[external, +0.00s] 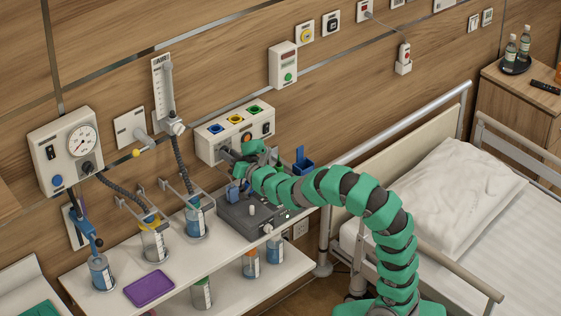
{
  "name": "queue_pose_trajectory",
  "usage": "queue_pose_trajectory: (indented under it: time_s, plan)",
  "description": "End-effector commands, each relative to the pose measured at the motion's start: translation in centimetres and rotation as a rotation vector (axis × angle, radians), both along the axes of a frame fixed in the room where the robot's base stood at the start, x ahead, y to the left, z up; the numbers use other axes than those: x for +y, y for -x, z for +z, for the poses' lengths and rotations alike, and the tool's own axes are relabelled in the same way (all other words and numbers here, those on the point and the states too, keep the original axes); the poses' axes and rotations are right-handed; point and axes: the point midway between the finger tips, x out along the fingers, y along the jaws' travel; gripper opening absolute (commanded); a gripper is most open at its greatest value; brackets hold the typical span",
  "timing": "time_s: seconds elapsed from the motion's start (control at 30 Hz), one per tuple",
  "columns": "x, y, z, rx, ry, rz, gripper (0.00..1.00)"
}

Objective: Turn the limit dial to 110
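My green segmented arm reaches from the lower right to the wall. My gripper (229,155) is at the lower front of a white wall box (207,147) with blue, yellow and green ports on top. Another dark knob (87,168) sits under the gauge of a white wall unit (48,165) at the left. No label or number is readable, so I cannot tell which is the limit dial or its setting. The gripper's fingers are too small to read.
A grey device (232,217) stands on the white shelf (105,297) below my arm. Suction jars (155,247), hoses and a purple tray (149,285) are to the left. The bed (450,205) with rails is at the right. Wood floor shows below the shelf.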

Motion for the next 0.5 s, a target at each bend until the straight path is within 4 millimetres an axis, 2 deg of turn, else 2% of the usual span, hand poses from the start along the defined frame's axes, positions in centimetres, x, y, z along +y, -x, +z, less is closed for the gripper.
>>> queue_pose_trajectory:
  time_s: [0.03,0.07,0.5]
  plan:
    - [-0.05,-0.05,-0.24,0.003,0.003,-0.002,0.44]
    - [-0.05,-0.05,-0.2,0.003,0.003,-0.001,0.49]
    - [-0.63,0.66,0.13,0.0,-0.002,0.001,0.49]
